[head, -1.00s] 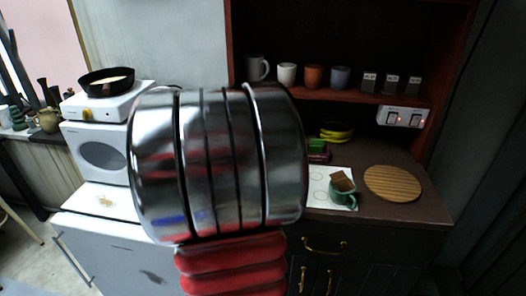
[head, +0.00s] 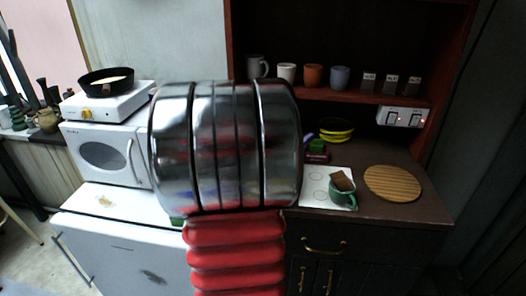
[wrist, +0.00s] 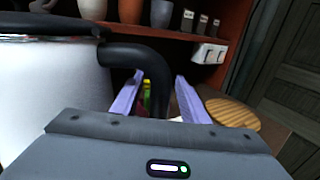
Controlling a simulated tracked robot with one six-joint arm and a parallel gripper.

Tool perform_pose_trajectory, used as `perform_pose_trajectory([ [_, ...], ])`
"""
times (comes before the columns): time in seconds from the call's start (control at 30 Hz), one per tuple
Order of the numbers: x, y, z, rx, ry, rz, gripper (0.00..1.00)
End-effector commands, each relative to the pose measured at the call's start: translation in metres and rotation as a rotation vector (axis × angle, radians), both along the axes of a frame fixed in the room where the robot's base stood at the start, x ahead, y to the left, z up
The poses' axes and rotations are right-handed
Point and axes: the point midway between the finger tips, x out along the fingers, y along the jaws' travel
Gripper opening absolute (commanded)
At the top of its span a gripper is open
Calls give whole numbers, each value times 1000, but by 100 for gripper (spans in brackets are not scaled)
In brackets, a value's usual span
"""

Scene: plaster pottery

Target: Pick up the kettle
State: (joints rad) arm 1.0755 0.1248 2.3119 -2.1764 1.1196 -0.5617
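The kettle (wrist: 55,85) fills the left of the wrist view, a pale metallic body with a black lid rim and a black curved handle (wrist: 150,62). My gripper (wrist: 158,92) has two lilac fingers, spread apart, with the handle running down between them. Gaps show beside the handle, and its lower end is hidden behind the gripper body. In the head view my shiny arm blocks the kettle and the gripper.
Several cups stand on the shelf (head: 360,96) above. A microwave (head: 103,152) with a hotplate and pan (head: 106,80) on top stands left.

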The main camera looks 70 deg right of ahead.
Motion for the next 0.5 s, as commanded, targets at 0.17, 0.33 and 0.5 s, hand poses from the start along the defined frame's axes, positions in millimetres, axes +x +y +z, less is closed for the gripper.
perform_pose_trajectory([
  [0.17,0,0,0,0,0,0,28],
  [0.33,0,0,0,0,0,0,16],
  [0.5,0,0,0,0,0,0,4],
])
